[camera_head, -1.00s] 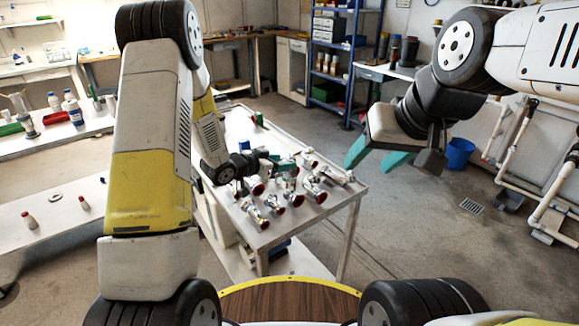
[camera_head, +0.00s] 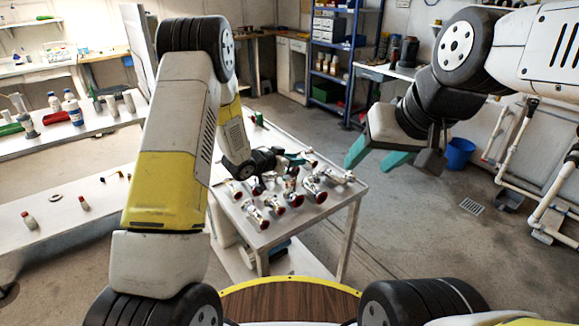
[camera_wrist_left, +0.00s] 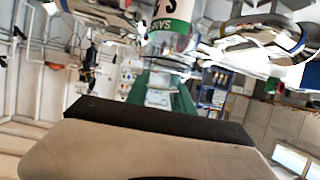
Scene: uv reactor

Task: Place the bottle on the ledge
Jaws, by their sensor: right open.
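A white bottle (camera_wrist_left: 172,20) with a green band and partly cut-off lettering shows at the top of the left wrist view. Its near end lies by the green fingertips of my left gripper (camera_wrist_left: 166,82). The fingers stand apart with a gap between them, but whether they touch the bottle is unclear. In the head view my left gripper (camera_head: 290,158) is low over the worktable among valves, and I cannot make out the bottle there. My right gripper (camera_head: 379,157) is open and empty, right of the table. I cannot tell which surface is the ledge.
The white worktable (camera_head: 335,205) holds several metal valves with red ends (camera_head: 257,216). A bench (camera_head: 110,125) with bottles stands at the left, above a lower shelf (camera_head: 60,215). A blue bucket (camera_head: 460,153) and pipes are at the right. Floor right of the table is clear.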

